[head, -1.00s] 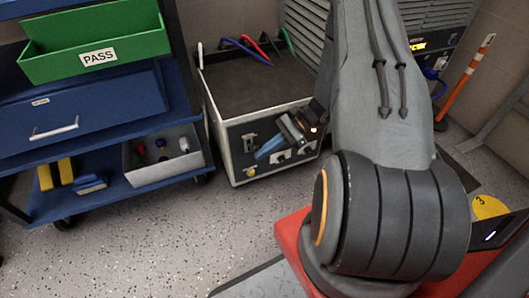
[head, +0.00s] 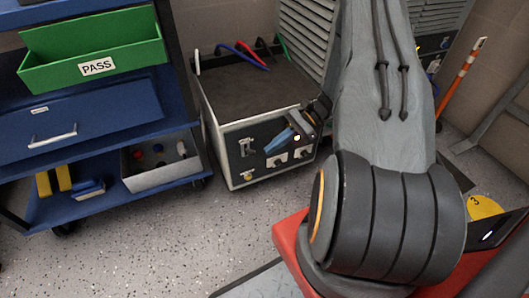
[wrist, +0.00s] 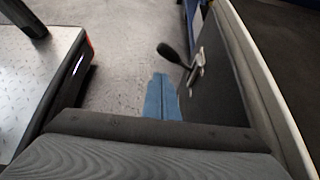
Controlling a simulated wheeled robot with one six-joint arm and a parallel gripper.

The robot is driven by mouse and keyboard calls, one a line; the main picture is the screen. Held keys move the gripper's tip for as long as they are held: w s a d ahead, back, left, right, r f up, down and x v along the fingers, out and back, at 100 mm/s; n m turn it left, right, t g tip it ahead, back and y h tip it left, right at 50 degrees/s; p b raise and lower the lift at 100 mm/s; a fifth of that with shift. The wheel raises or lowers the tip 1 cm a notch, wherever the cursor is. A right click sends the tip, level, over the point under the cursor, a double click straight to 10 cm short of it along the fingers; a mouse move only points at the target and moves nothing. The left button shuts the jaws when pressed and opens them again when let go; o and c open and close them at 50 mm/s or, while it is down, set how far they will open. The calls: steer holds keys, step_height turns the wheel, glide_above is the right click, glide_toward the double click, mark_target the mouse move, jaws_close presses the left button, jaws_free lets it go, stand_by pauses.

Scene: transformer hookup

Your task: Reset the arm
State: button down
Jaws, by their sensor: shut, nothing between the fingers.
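My arm rises at the right of the head view, and its far end comes down in front of the test box (head: 262,157). My gripper (head: 274,146) shows there as blue fingers, close to the box's front panel. The fingers are shut and empty. In the wrist view the blue fingertips (wrist: 162,98) lie together, with the box's dark panel (wrist: 215,75) and a black-knobbed lever (wrist: 178,58) just to their right. I cannot tell whether the fingers touch the panel.
Coloured cables lie at the box's back. An orange post (head: 458,78) stands at right. The speckled floor (head: 150,250) in front is clear.

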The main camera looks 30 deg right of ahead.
steer(key=shift+v, duration=1.05)
